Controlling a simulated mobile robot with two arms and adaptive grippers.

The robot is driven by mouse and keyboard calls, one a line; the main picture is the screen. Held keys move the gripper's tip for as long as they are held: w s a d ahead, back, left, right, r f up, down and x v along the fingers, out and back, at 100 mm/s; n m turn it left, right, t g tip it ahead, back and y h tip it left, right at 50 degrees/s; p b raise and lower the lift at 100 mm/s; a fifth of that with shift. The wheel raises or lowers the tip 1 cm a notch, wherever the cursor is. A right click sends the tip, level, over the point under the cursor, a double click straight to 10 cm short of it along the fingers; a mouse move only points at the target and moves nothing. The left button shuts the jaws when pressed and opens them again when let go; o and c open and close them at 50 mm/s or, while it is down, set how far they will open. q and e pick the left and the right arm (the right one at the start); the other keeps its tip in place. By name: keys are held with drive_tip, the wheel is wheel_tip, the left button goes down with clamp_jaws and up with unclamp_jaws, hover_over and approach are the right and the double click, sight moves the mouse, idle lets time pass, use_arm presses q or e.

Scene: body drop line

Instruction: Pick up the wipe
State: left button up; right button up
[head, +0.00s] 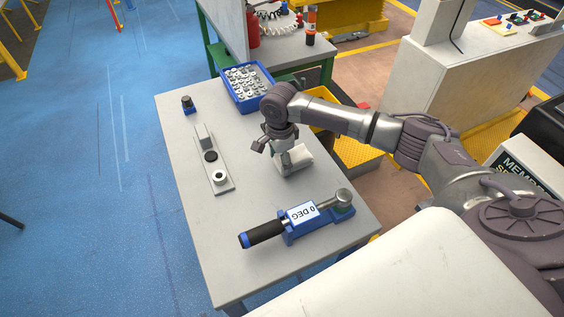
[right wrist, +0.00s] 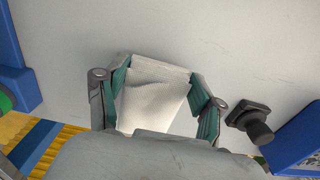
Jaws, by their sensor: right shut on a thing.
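The wipe (head: 298,160) is a white folded cloth at the right side of the grey table in the head view. My right gripper (head: 280,152) is over it, pointing down. In the right wrist view the wipe (right wrist: 156,98) lies between the green-padded fingers of my right gripper (right wrist: 163,88), which are shut on it. Part of the wipe is hidden behind the gripper in the head view. I cannot tell whether it is clear of the table. My left gripper is not in view.
On the table (head: 185,165) are a blue-and-black tool marked "0 DEG" (head: 300,214), a grey plate with round parts (head: 215,172), a small dark knob (head: 188,104) and a blue bin of metal parts (head: 248,86). The table's left front area is bare.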

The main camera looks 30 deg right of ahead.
wheel_tip(320, 180, up, 3)
drive_tip(key=shift+s+d+f+b, duration=0.1)
drive_tip(key=shift+b, duration=0.35)
drive_tip(key=s+d+r+b, duration=0.1)
drive_tip(key=s+d+r, duration=0.4)
drive_tip(key=s, duration=0.5)
drive_tip(key=shift+d+r+b, duration=0.25)
drive_tip(key=shift+r+b, duration=0.15)
drive_tip(key=shift+r, duration=0.55)
